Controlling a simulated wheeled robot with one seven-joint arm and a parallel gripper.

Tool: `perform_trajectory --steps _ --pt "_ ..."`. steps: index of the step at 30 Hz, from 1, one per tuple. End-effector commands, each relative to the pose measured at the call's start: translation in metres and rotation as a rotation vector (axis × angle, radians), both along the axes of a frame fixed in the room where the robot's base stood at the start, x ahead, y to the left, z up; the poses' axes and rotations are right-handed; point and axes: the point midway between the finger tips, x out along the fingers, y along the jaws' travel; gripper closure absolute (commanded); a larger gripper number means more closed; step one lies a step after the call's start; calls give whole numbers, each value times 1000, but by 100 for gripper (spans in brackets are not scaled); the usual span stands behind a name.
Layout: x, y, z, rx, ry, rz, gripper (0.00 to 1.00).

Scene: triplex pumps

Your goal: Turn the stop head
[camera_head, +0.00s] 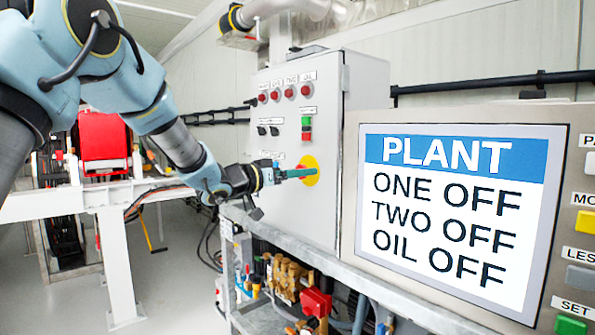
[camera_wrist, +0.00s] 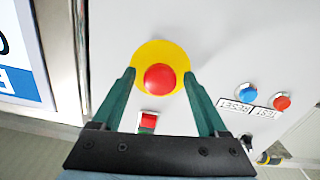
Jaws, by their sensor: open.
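The stop head (camera_wrist: 160,78) is a round red knob on a yellow disc (camera_wrist: 174,49), mounted on the grey cabinet front. In the wrist view it sits between the tips of my gripper's two green fingers (camera_wrist: 159,74). The fingers are open, one on each side, with a small gap showing beside the red head. In the head view my gripper (camera_head: 300,173) reaches the yellow disc (camera_head: 312,163) from the left. Its fingers hide most of the red head there. I cannot tell the exact depth of the fingertips over the head.
The grey cabinet (camera_head: 335,110) carries red lamps (camera_head: 290,92), black switches and a green-and-red button pair (camera_head: 306,128). A display panel (camera_head: 455,210) reading ONE OFF, TWO OFF, OIL OFF stands right. Blue (camera_wrist: 247,93) and red (camera_wrist: 282,102) buttons lie beside the head in the wrist view.

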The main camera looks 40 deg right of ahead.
Motion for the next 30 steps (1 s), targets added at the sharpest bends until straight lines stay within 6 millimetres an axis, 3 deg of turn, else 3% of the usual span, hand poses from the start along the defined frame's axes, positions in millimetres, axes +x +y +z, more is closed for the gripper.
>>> perform_trajectory --steps 6,26,30 --pt "0 0 0 0 0 0 26" --pt "0 0 0 0 0 0 100" --pt "0 0 0 -1 -6 1 100"
